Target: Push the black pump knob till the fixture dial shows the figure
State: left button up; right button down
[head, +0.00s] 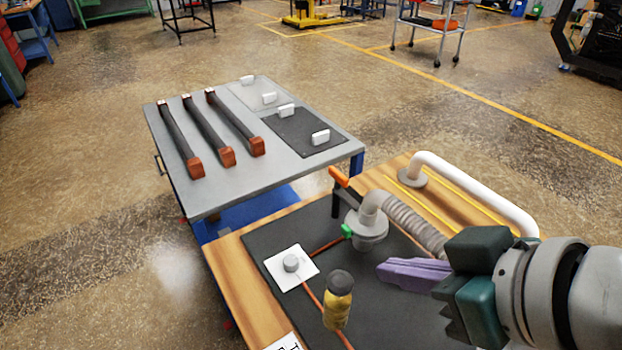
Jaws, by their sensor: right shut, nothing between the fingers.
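A black knob (340,281) tops a yellow pump body (336,310), which stands upright on the dark mat (262,240) of the wooden bench. A white square plate with a round grey piece (291,263) lies left of it; this may be the fixture dial, and I can read no figure on it. My right gripper (384,270), with purple fingers and a dark green body, comes in from the right. Its fingers are shut and empty. They point left, a little right of the knob and apart from it in the picture. My left gripper is out of view.
A grey fitting with a ribbed hose (410,224) and an orange-handled lever (345,185) stand behind the pump. A white pipe (480,187) runs at the back right. A grey cart (225,165) beyond carries several dark bars with copper-coloured ends and plates with white handles.

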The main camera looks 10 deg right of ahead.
jog(key=b, duration=0.2)
send_over(336, 275)
jog(key=s, duration=0.3)
jog(key=f, duration=0.4)
jog(key=d+f, duration=0.1)
jog(key=f, duration=0.2)
jog(key=shift+w, duration=0.15)
notch_tip(336, 275, down, 2)
jog(key=shift+f, duration=0.15)
jog(key=shift+f+b, duration=0.3)
jog(key=shift+f, duration=0.35)
